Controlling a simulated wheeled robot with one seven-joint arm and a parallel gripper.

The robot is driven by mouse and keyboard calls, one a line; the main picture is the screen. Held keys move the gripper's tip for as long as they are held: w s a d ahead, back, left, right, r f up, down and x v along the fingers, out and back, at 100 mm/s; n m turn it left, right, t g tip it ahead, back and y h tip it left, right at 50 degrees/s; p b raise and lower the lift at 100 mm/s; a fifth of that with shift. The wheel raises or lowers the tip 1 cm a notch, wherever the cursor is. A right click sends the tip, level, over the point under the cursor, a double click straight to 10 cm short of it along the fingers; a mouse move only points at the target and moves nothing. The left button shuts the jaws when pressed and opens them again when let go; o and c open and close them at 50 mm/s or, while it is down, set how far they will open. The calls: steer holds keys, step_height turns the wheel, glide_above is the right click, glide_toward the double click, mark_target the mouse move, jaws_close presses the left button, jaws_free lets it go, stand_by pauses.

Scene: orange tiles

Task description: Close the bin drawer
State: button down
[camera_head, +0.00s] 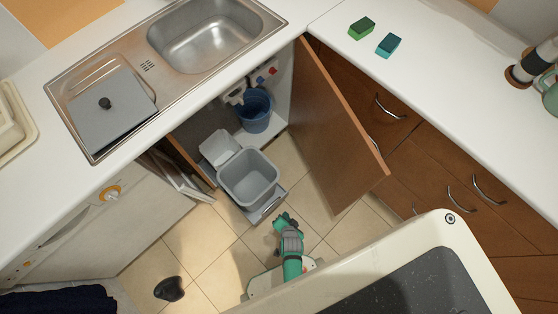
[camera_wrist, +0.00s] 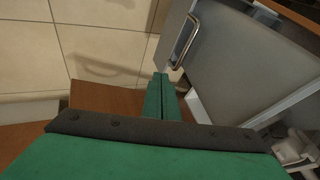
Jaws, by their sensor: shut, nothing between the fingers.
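The bin drawer (camera_head: 268,210) is pulled out from the open cabinet under the sink. It carries a grey bin (camera_head: 248,178), with a lighter grey lid or second bin (camera_head: 220,149) behind it. A metal handle is on its front, and this handle (camera_wrist: 184,41) also shows in the wrist view. My green gripper (camera_head: 283,217) is just in front of the drawer, close to the handle end. In the wrist view my gripper (camera_wrist: 161,78) has its fingers together and empty, beside the drawer front. I cannot tell whether the fingertips touch the drawer.
The brown cabinet door (camera_head: 335,130) stands open to the right of the drawer. A blue bucket (camera_head: 255,112) stands inside the cabinet. A white door (camera_head: 100,225) is to the left. A dark object (camera_head: 170,289) lies on the tiled floor (camera_head: 215,255), which is mostly free in front.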

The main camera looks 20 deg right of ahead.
steer(key=w+f, duration=0.6)
steer(key=w, duration=0.1)
steer(key=shift+f, duration=0.2)
steer(key=shift+w, duration=0.1)
